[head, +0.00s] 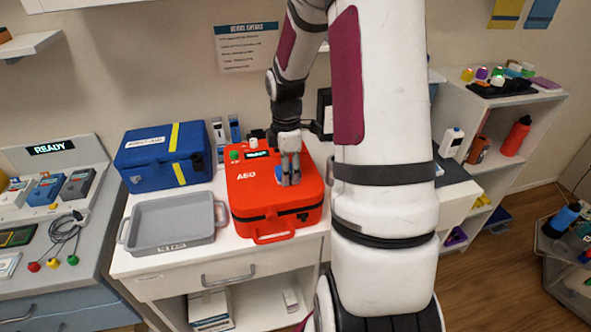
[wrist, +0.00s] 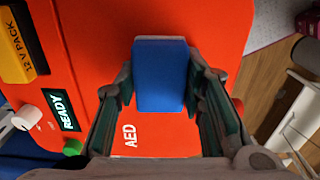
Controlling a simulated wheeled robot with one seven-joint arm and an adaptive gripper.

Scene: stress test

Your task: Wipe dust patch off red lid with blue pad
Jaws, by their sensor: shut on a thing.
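The red lid (head: 262,197) belongs to a red AED case on the white counter. It also fills most of the wrist view (wrist: 215,25). My gripper (head: 289,182) is over the right part of the lid, pointing down. In the wrist view my gripper (wrist: 161,90) is shut on the blue pad (wrist: 160,75), with a finger on each side of it. The pad is at or just above the lid; I cannot tell whether it touches. In the head view the pad is mostly hidden by the fingers. I cannot make out the dust patch in either view.
A grey tray (head: 141,248) stands left of the case, with a blue first-aid box (head: 130,157) behind it. A green knob (head: 234,155) and a READY display (wrist: 62,110) sit on the lid's back left. Shelves with bottles (head: 516,136) stand at right.

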